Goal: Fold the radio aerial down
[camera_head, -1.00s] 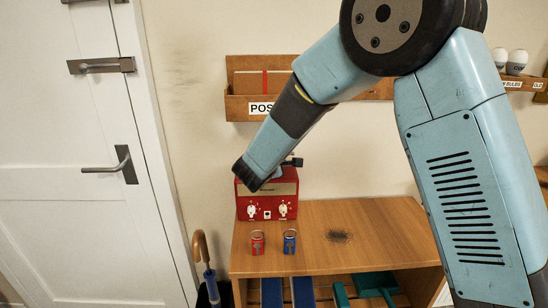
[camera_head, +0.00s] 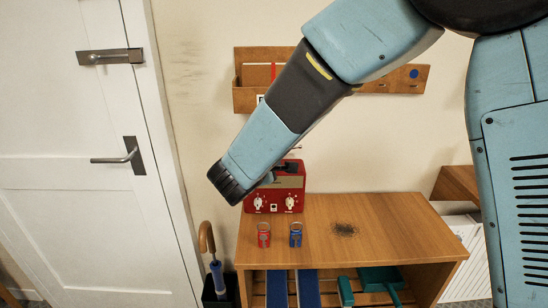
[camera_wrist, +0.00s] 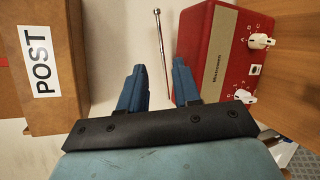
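The red radio (camera_head: 262,205) stands at the back left of the wooden cabinet top and fills the right of the wrist view (camera_wrist: 222,25). Its thin metal aerial (camera_wrist: 161,45) shows in the wrist view as a long rod with a small knob at its far end. My gripper (camera_wrist: 159,66) is open, one blue finger on each side of the aerial as seen there. I see no contact, and cannot tell whether the aerial is at the fingers' depth. The right finger appears close beside the radio.
A wooden wall rack (camera_head: 400,80) labelled POST (camera_wrist: 42,60) hangs above, close left of my gripper. A red padlock (camera_head: 264,238) and a blue padlock (camera_head: 296,238) stand before the radio. The cabinet top (camera_head: 390,215) is clear to the right, apart from a dark mark.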

